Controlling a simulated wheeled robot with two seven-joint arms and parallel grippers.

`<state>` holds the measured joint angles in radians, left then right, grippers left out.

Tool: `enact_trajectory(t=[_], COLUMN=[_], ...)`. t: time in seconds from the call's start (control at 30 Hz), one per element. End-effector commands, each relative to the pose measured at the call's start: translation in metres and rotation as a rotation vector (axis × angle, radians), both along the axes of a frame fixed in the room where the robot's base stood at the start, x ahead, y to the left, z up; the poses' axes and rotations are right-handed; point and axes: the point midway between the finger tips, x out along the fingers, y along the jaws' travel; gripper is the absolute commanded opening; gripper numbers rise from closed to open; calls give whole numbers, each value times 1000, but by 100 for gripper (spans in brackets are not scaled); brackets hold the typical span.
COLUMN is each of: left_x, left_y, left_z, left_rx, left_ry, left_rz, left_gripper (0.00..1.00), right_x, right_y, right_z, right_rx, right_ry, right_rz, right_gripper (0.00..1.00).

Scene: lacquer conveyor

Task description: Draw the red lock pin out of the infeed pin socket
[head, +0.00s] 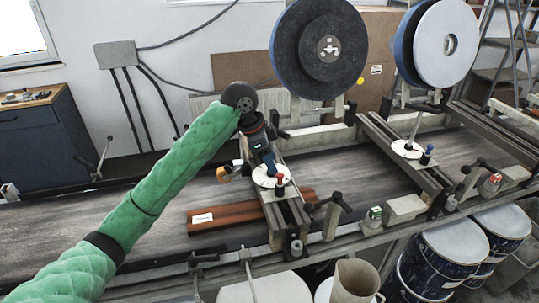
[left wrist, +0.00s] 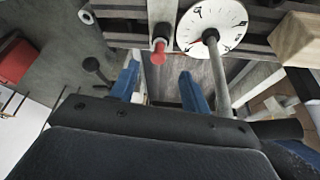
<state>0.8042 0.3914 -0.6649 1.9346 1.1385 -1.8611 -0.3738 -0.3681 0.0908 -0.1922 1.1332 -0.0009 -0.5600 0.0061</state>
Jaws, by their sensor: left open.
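The red lock pin (head: 279,178) stands beside the white infeed dial (head: 264,180) on the near crossbeam. In the left wrist view the red lock pin (left wrist: 158,54) sticks up from a beam to the left of the numbered dial (left wrist: 212,27). My left gripper (head: 268,160) is above and beside the dial. In the left wrist view my left gripper (left wrist: 159,72) is open, its two blue fingers apart, with the pin showing between and just beyond their tips. The socket around the pin's base is not clear. My right gripper is not in view.
A second dial (head: 407,149) with a blue pin (head: 428,149) is on the right crossbeam. A reddish-brown board (head: 230,214) lies on the conveyor (head: 170,195) under the near crossbeam. Large discs (head: 320,48) stand behind. A rod rises beside the dial in the wrist view.

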Motion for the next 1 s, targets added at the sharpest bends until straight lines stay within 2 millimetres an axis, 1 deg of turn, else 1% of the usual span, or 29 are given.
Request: enact_trajectory(t=[0.13, 0.3, 0.5, 0.63, 0.9, 0.93, 1.0], left_x=[0, 1, 2, 3, 3, 3, 3], left_y=[-7, -17, -24, -26, -27, -27, -27], left_z=[-16, -37, -56, -62, -64, -64, -64], left_rx=[1, 0, -1, 0, 0, 0, 0], left_ry=[3, 2, 1, 0, -1, -1, -1], left_rz=[0, 0, 1, 0, 0, 0, 0], left_gripper=[47, 47, 47, 47, 47, 45, 31], right_x=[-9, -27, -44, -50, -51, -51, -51], right_y=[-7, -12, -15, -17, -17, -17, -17], right_z=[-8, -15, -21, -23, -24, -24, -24], right_rx=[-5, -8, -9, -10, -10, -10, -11], right_ry=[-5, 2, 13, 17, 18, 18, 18], right_rz=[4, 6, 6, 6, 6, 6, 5], right_gripper=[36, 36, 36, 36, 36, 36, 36])
